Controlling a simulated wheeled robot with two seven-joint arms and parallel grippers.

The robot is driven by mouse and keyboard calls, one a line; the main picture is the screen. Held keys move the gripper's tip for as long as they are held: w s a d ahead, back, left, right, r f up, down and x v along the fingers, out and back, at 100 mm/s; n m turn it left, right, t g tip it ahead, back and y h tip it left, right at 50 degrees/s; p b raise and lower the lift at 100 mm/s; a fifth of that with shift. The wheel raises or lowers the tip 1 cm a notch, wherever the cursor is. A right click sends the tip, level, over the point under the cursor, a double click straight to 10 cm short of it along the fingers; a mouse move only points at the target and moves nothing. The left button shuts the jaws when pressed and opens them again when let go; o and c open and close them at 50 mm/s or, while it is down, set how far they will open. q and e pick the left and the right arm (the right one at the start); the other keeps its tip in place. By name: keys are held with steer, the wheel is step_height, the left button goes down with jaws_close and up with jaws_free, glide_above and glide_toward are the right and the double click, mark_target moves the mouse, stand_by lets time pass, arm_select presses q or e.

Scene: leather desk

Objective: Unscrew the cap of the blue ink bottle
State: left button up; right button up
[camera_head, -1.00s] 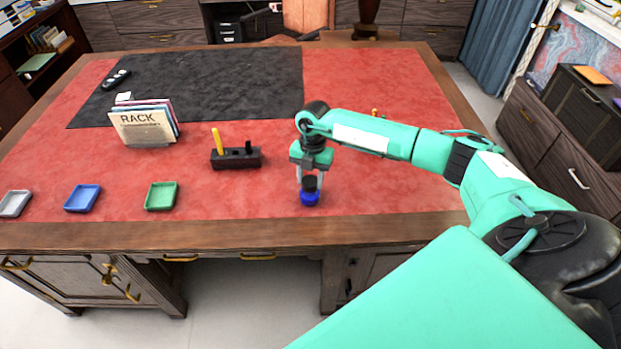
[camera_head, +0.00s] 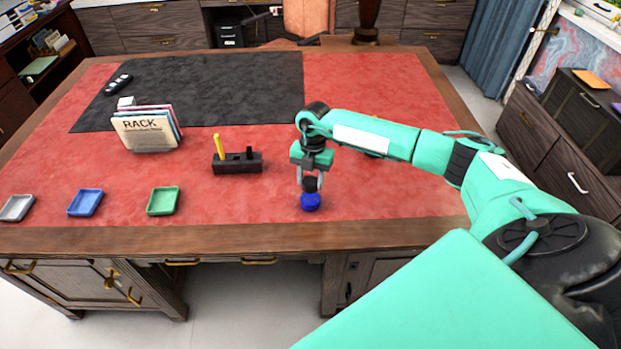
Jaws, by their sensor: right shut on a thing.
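The blue ink bottle (camera_head: 311,203) stands on the red leather near the desk's front edge. Its black cap (camera_head: 310,185) is directly above the blue body, between the fingers of my right gripper (camera_head: 310,183). The right gripper points down and is shut on the cap. I cannot tell for sure whether the cap still touches the bottle's neck. My left gripper is not in view.
A black pen holder (camera_head: 237,163) with a yellow pen stands left of the bottle. Green (camera_head: 163,201), blue (camera_head: 85,203) and grey (camera_head: 16,208) trays lie further left. A rack of papers (camera_head: 147,133) stands behind them. The leather around the bottle is clear.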

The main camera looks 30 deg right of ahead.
mark_target(310, 183)
steer(key=shift+r+p, duration=1.4)
steer(key=shift+r, duration=0.6)
